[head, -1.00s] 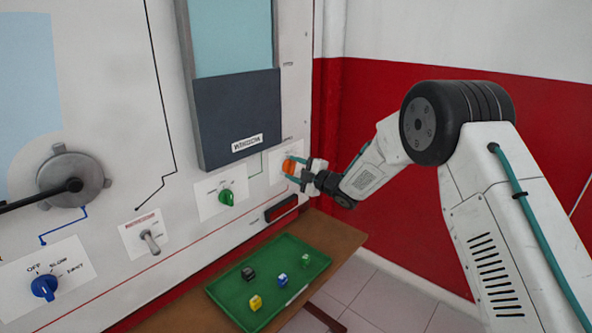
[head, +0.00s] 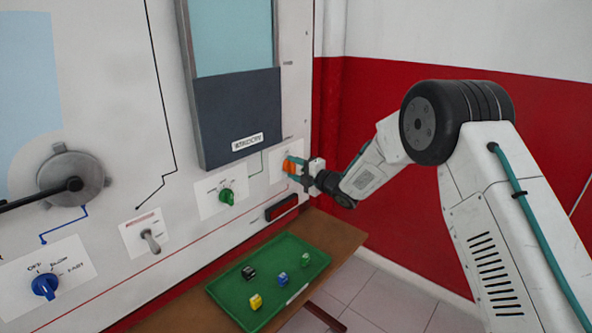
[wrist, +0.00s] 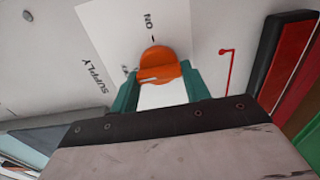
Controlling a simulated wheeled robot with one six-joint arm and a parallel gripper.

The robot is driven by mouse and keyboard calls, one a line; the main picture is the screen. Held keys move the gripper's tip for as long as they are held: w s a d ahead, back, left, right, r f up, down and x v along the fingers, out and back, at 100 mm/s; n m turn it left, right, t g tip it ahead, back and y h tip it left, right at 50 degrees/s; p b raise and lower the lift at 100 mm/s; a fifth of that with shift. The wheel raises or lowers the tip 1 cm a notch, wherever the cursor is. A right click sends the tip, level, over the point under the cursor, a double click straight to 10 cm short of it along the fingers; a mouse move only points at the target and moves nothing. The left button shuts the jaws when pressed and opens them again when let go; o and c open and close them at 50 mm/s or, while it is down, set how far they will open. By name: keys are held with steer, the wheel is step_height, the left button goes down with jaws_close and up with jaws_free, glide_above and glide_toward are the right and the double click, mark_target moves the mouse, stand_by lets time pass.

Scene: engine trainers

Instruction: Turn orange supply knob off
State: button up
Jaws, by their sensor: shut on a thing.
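The orange supply knob (head: 288,165) sits on a white plate at the right end of the panel. In the wrist view the knob (wrist: 158,62) shows under the letters ON, with SUPPLY printed to the left and another label partly hidden beside it. A pale mark shows on the left part of its grip bar, which lies across the picture. My gripper (head: 296,172) reaches the knob from the right. Its two teal fingers in the wrist view (wrist: 160,84) stand on either side of the bar and are shut on it.
A green knob (head: 227,197) is left of the supply plate, and a dark-framed red part (head: 282,207) is just below it. A green tray (head: 305,290) with several small cubes lies on the brown bench below. A red and white wall is at right.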

steer(key=shift+s+a+f, duration=0.1)
steer(key=shift+a, duration=0.05)
steer(key=o, duration=1)
steer(key=shift+a, duration=0.1)
steer(key=shift+d, duration=0.2)
steer(key=shift+s+d, duration=0.15)
steer(key=shift+d, duration=0.1)
steer(key=v, duration=0.7)
